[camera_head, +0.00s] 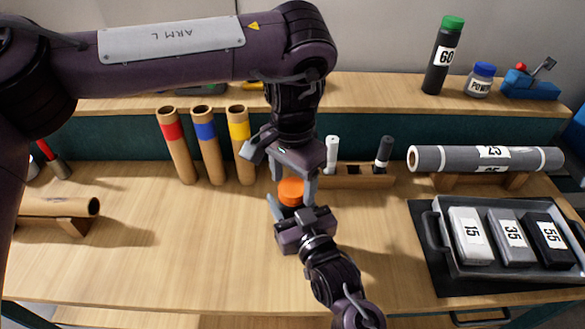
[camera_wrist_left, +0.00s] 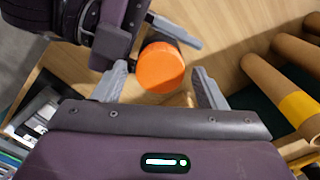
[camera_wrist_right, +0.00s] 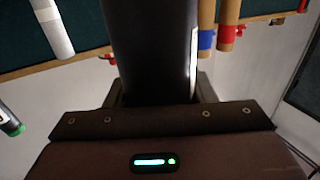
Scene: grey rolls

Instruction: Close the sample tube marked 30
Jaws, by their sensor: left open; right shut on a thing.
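A dark tube (camera_wrist_right: 155,50) stands between the jaws of my right gripper (camera_head: 291,212), which is shut on it. No number shows on it, so I cannot tell whether it is marked 30. An orange cap (camera_head: 290,192) sits at the tube's upper end; it also shows in the left wrist view (camera_wrist_left: 160,68). I cannot tell how far it is seated. My left gripper (camera_head: 294,184) is open above the right one, pointing down, its fingers (camera_wrist_left: 162,92) on either side of the cap. The tube body is mostly hidden in the head view.
A black tube marked 60 (camera_head: 441,62) with a green cap stands on the back shelf. Brown rolls with coloured bands (camera_head: 207,150) stand left of the grippers. A wooden marker holder (camera_head: 352,181) is just behind. A tray (camera_head: 462,268) with marked blocks lies right.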

